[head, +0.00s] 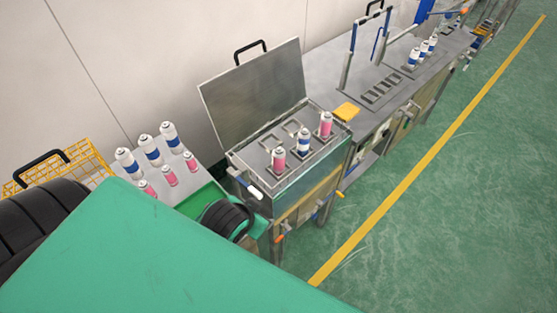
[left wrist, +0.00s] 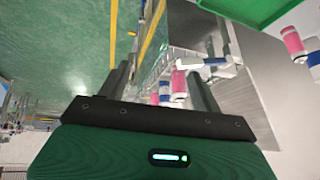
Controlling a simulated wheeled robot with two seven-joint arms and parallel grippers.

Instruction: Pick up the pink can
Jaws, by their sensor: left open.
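Several pink cans are in the head view. One pink can (head: 278,159) stands at the near side of the open metal box (head: 300,170), and another pink can (head: 325,125) stands at its far right. Other pink cans (head: 169,176) stand on the left table, partly hidden at the front by my green body. My right gripper is not in view.
Blue-and-white cans (head: 152,151) stand behind the pink ones; another (head: 303,140) is in the box. The raised lid (head: 255,92) stands behind the box. A workbench (head: 385,75) with blue-handled frames continues to the right. A yellow wire basket (head: 85,165) is at left. Green floor is open at right.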

